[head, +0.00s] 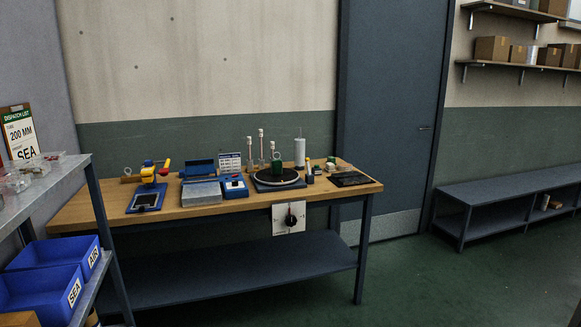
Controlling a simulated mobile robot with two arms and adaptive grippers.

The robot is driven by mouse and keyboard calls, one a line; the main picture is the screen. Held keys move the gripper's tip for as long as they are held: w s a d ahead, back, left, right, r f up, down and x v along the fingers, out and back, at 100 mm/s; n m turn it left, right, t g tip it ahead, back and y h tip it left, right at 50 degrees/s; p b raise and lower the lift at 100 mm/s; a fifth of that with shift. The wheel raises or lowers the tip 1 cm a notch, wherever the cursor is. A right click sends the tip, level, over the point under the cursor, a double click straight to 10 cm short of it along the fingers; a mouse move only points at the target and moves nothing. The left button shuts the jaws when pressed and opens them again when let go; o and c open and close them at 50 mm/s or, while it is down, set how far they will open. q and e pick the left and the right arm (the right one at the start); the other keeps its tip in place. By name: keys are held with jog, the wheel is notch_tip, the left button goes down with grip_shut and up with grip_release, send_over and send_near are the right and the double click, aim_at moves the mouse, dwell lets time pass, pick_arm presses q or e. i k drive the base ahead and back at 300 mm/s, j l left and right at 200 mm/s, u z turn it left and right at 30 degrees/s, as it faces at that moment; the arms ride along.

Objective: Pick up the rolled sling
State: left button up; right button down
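I cannot make out a rolled sling for certain. A small green thing (277,167) stands on the black turntable (266,182) on the wooden workbench, too small to identify. Small white and brown items (549,203) lie on the lower shelf of the low bench at the right, also too small to identify. Neither of my grippers is in view.
The workbench (105,212) holds blue instruments, a yellow-and-red device (150,171) and a dark pad (349,179). A grey rack (57,178) with blue bins (40,285) stands at the near left. The low bench (500,192) has a clear top. Green floor is free between them.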

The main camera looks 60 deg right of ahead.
aim_at(277, 165)
jog(key=z, duration=1.9)
jog(key=i+l+u, duration=0.2)
jog(key=i, duration=1.55)
jog(key=j, duration=0.1)
